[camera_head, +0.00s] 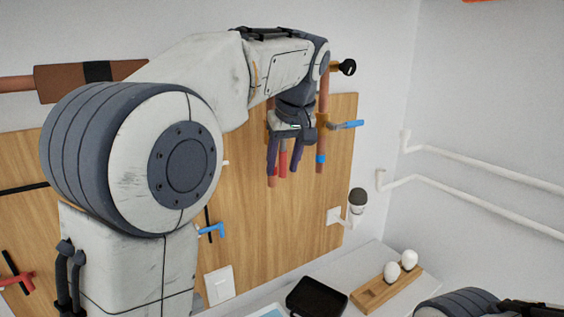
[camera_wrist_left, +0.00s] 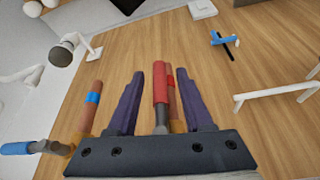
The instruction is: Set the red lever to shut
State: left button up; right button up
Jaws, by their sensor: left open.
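The red lever (camera_head: 283,160) hangs from a valve on a copper pipe on the wooden wall panel. It points down the pipe, roughly parallel to it. My left gripper (camera_head: 283,171) is open, with one dark finger on each side of the red lever. In the left wrist view, the red handle (camera_wrist_left: 160,82) stands between the two spread fingers (camera_wrist_left: 161,76), and the copper pipe shows just right of it. I cannot tell whether either finger touches the handle. The valve body is mostly hidden behind my gripper. My right gripper is out of view.
A blue lever (camera_head: 347,125) sticks out sideways from the neighbouring pipe, close to my left gripper. Another blue lever (camera_head: 212,230) and a red handle (camera_head: 20,280) are lower left. A black tray (camera_head: 317,297) and a wooden holder (camera_head: 376,294) with white bulbs lie on the counter.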

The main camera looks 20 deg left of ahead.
pick_arm(q)
jog(key=c, duration=0.8)
grip_shut()
jog(key=shift+r, duration=0.1)
dwell(0.5)
